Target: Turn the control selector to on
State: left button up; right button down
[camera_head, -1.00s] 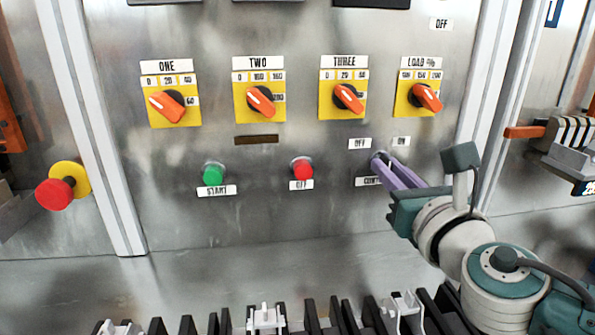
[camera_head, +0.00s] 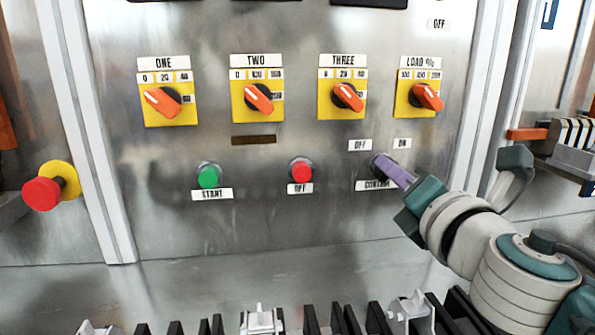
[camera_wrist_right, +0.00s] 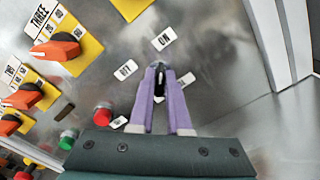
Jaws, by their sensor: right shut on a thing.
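The control selector (camera_head: 379,162) is a small dark knob on the steel panel, below the OFF label (camera_head: 360,145) and the ON label (camera_head: 402,143). My right gripper (camera_head: 388,167) is at the selector, its purple fingers shut on the knob and hiding most of it. In the right wrist view the fingertips (camera_wrist_right: 160,72) close around the black knob (camera_wrist_right: 160,80), with the ON label (camera_wrist_right: 163,39) ahead and the OFF label (camera_wrist_right: 125,69) to the left. The CONTROL label (camera_head: 374,185) is partly covered by the gripper. My left gripper is not in view.
Four orange selectors on yellow plates, such as the LOAD selector (camera_head: 427,97), line the panel above. A green START button (camera_head: 208,176) and a red OFF button (camera_head: 302,171) are to the left. A red emergency button (camera_head: 45,192) is at far left. Dark racks fill the bottom.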

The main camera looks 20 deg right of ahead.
dwell(0.6)
jog(key=c, duration=0.9)
grip_release()
jog(key=shift+s, duration=0.1)
jog(key=b+v, duration=0.1)
jog(key=v, duration=0.8)
jog(key=shift+s+a, duration=0.15)
jog(key=shift+s, duration=0.2)
